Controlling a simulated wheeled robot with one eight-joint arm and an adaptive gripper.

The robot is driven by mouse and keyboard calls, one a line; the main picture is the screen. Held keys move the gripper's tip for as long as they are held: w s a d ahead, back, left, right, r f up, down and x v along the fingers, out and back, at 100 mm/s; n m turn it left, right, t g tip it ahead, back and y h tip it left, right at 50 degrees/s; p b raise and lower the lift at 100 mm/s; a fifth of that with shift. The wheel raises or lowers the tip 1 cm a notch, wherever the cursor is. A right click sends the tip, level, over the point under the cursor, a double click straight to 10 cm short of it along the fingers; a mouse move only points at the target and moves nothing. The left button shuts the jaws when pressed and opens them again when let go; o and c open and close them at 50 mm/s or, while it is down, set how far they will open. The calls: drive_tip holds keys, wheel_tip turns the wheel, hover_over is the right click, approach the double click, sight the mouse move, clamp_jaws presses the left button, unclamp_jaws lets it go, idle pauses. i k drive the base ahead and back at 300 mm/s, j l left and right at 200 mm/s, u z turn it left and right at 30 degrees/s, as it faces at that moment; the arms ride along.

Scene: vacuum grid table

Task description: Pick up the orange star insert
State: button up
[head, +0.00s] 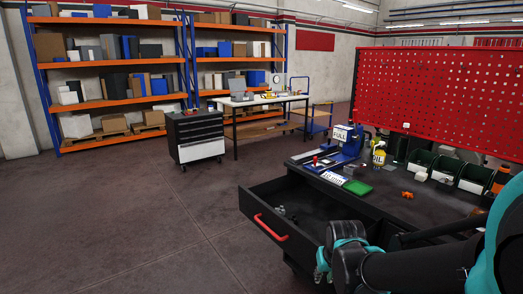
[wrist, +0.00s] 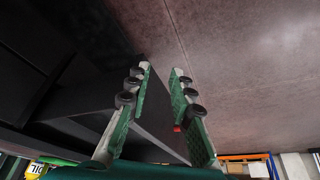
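A small orange piece (head: 407,194) lies on the dark workbench top (head: 428,207), right of the green block. It may be the orange star insert, but its shape is too small to tell. My gripper (wrist: 160,70) is open, with its two green-padded fingers apart and nothing between them. In the head view my gripper (head: 322,265) is low in the picture, near the open drawer and well below and left of the orange piece. The wrist view shows the floor and dark bench parts, not the orange piece.
The open drawer (head: 262,205) with a red handle (head: 271,228) juts out and holds small grey parts. A blue vise (head: 338,150), green block (head: 358,187), yellow oil bottle (head: 379,155) and green bins (head: 474,176) stand on the bench below a red pegboard (head: 440,95).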

sight(406, 194)
drive_tip(key=z, duration=1)
